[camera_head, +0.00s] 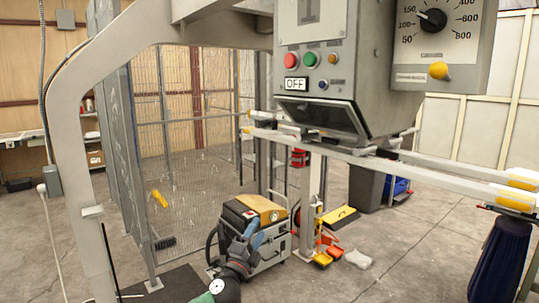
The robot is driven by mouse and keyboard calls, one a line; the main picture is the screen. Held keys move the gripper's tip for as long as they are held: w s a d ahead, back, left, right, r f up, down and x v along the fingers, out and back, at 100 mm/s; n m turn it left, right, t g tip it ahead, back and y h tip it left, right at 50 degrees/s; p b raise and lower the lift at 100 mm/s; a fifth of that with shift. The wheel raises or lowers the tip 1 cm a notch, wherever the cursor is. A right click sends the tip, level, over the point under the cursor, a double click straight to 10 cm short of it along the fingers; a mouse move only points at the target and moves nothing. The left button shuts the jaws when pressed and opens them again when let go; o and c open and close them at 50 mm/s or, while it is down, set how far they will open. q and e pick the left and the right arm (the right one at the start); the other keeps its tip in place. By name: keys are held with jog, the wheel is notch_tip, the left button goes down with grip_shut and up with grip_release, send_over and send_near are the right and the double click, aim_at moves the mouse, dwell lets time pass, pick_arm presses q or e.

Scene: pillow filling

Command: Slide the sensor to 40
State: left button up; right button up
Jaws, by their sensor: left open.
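The grey filling machine (345,75) hangs at the upper middle. Its round gauge (430,25) has numbers including 50, 100, 150, 400, 600 and 800, with a black pointer on the left side near 150. A yellow knob (438,71) sits below the gauge. I cannot pick out a sensor or a mark reading 40. My left gripper (250,237), with blue fingertips, is low in the picture, in front of the yellow-topped portable machine and well below the panel. It is open, with nothing seen between its fingers. My right gripper is not in view.
The panel has a red button (292,60), a green button (311,59) and an OFF label (296,84). White rails with yellow ends (523,178) extend right. A portable yellow-topped machine (258,208) stands on the floor. A mesh cage (190,150) is behind.

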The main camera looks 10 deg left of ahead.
pick_arm(q)
jog(key=w+r+m+g+h+p, duration=0.15)
jog(key=w+r+m+h, duration=0.25)
jog(key=r+m+h, duration=0.5)
jog(key=m+g+y+p, duration=0.3)
jog(key=m+g+p, duration=0.3)
jog(key=m, duration=0.8)
send_near(262, 124)
jog(key=shift+b, duration=0.65)
jog(key=shift+g, duration=0.35)
jog(key=shift+r+p+x, duration=0.2)
jog(key=shift+p+x, duration=0.4)
jog(key=shift+x, duration=4.2)
jog(key=shift+w+d, duration=0.2)
jog(key=shift+w, duration=0.3)
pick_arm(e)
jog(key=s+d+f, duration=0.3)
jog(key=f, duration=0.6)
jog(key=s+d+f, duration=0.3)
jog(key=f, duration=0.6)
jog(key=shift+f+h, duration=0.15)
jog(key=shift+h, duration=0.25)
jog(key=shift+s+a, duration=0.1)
